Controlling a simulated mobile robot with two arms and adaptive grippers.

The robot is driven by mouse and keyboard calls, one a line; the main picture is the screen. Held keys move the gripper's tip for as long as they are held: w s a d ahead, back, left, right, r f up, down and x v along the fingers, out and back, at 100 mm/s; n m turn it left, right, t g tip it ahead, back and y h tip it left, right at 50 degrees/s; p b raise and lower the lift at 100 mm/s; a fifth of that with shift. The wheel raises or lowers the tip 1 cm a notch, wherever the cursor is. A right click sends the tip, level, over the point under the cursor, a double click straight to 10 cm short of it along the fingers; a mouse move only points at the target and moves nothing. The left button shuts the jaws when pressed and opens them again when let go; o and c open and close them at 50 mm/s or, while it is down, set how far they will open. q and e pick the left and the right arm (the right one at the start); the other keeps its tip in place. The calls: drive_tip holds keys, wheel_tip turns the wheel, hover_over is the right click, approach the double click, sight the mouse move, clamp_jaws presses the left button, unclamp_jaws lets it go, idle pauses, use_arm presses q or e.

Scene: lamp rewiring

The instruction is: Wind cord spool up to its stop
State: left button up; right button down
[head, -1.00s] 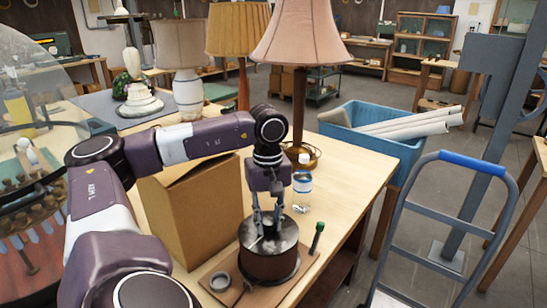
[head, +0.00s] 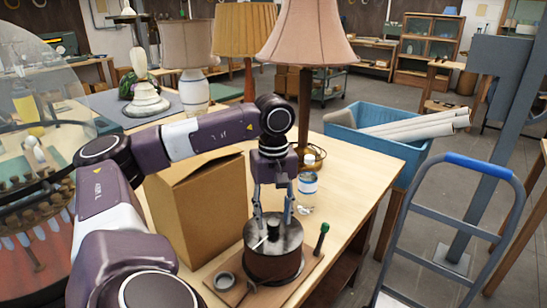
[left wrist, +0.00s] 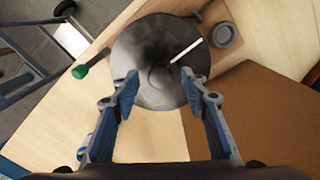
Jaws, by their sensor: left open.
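The cord spool (head: 273,262) is a dark brown drum with a grey metal top, standing on a thin wooden board on the workbench. A dark knob (head: 273,228) rises from the middle of its top, with a thin white strip beside it. My left gripper (head: 272,218) hangs over the spool, pointing down, its fingers spread around the knob with gaps. The left wrist view shows the grey spool top (left wrist: 150,90) and the white strip (left wrist: 186,51) between and beyond the open fingers. My right gripper is in neither view.
A cardboard box (head: 200,210) stands left of the spool. A hand truck (head: 450,230) is at the right.

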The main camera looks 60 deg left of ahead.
use_arm(q)
wheel_tip(320, 180, up, 6)
drive_tip(key=shift+f, duration=0.25)
idle(0.5)
